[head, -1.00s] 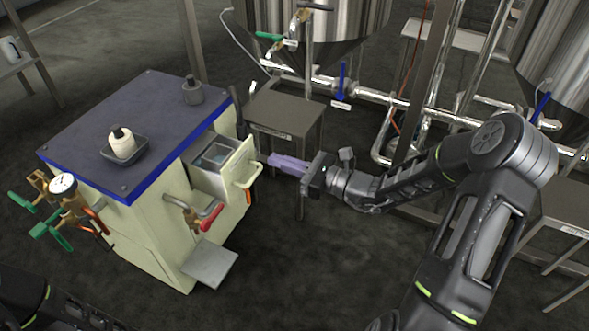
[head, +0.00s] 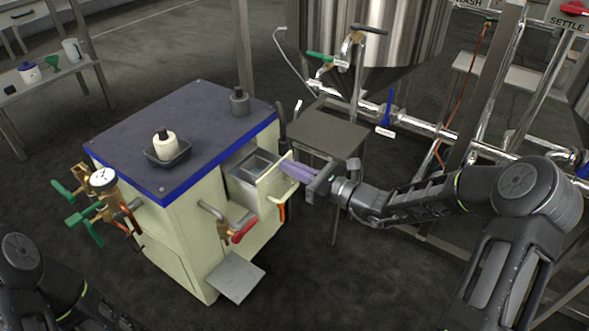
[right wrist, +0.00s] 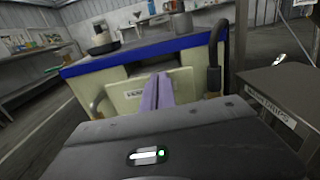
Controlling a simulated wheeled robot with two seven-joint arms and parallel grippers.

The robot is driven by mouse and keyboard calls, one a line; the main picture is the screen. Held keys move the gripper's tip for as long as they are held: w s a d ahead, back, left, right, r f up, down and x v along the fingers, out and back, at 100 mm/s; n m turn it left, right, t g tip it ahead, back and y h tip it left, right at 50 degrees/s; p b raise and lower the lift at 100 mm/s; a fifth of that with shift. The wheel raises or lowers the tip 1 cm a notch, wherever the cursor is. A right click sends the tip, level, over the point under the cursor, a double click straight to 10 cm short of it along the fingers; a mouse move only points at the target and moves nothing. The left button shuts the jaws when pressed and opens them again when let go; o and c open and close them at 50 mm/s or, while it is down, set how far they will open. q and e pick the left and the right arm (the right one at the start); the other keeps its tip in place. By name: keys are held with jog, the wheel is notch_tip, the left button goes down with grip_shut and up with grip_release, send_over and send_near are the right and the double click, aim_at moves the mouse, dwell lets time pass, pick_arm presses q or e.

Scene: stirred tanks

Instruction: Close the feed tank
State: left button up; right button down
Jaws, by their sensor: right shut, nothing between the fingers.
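The feed tank (head: 276,187) is a drawer-like cream tank pulled out of the side of a cream cabinet, its open top showing. Its front panel with a label (right wrist: 131,94) and handle faces me in the right wrist view. My right gripper (head: 286,166) has purple fingers, shut and empty, pointing at the upper edge of that front panel. In the right wrist view the fingers (right wrist: 158,82) overlap the panel; I cannot tell whether they touch it. My left arm shows at lower left in the head view, but its gripper is out of frame.
The cabinet has a dark top (head: 200,125) with a blue edge, carrying a black tray (head: 168,155) and a grey pot (head: 239,102). A red-handled valve (head: 242,232) juts from its side. A small metal table (head: 325,135) stands close behind the gripper, near steel tanks and pipes.

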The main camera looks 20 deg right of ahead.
aim_at(267, 157)
jog(key=x, duration=0.7)
jog(key=shift+w+a, duration=0.25)
jog(key=shift+w, duration=0.05)
pick_arm(q)
jog(key=shift+f, duration=0.15)
pick_arm(e)
jog(key=shift+s+d, duration=0.1)
